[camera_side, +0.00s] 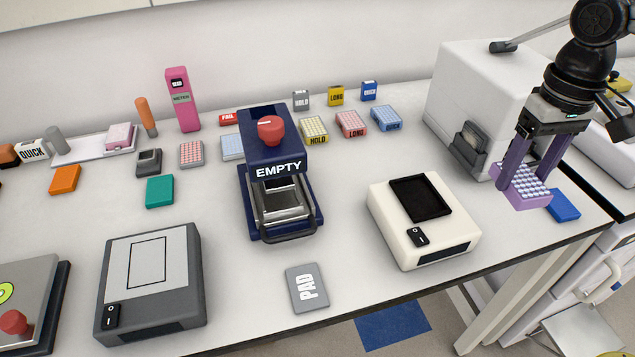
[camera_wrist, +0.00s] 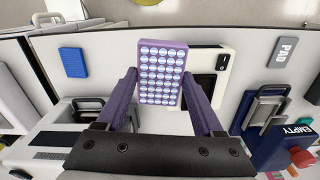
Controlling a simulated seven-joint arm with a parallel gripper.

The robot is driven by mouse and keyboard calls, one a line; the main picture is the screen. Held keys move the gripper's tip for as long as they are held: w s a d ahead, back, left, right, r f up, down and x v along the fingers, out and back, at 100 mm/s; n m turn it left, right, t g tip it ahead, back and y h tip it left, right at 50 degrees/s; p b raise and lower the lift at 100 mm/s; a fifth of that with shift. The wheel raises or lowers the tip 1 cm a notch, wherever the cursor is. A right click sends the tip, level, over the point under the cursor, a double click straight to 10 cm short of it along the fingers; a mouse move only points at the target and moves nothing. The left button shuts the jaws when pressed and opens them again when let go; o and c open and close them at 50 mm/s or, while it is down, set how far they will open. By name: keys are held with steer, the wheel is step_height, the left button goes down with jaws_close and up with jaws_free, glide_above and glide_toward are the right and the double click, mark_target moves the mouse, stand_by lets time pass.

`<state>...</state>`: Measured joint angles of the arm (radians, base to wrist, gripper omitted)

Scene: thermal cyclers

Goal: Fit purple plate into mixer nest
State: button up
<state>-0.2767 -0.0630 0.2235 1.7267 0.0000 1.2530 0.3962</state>
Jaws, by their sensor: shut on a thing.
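The purple plate (camera_side: 522,186) has rows of pale round wells. My gripper (camera_side: 532,168) is shut on it, with a purple finger on each side, and holds it above the right end of the bench. In the wrist view the plate (camera_wrist: 162,72) sits between the two fingertips of my gripper (camera_wrist: 163,90). The mixer looks to be the cream box (camera_side: 424,220) with a dark recessed square nest (camera_side: 420,198) and a rocker switch, left of the plate. In the wrist view the mixer (camera_wrist: 226,50) is partly hidden behind the plate and a finger.
A blue plate (camera_side: 563,205) lies right of the held plate. A large white machine (camera_side: 485,90) stands behind. The navy EMPTY press (camera_side: 277,180) is left of the mixer, and a grey PAD card (camera_side: 307,287) lies near the front edge. Bench between mixer and press is clear.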

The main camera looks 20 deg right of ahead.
steer(key=s+a+r+n, duration=0.1)
steer(key=s+a+r, duration=0.1)
steer(key=a+r, duration=0.15)
glide_above(419, 198)
steer(key=f, duration=0.9)
steer(key=shift+s+d+f, duration=0.1)
steer(key=shift+s+d, duration=0.1)
steer(key=shift+s, duration=0.1)
steer(key=shift+w+a+f, duration=0.1)
steer(key=shift+w+f, duration=0.1)
steer(key=shift+f, duration=0.8)
steer(key=shift+w+a+f, duration=0.1)
steer(key=shift+w+f, duration=0.05)
steer(key=shift+f, duration=0.8)
steer(key=shift+f, duration=0.15)
steer(key=o, duration=1.4)
steer(key=shift+c, duration=0.2)
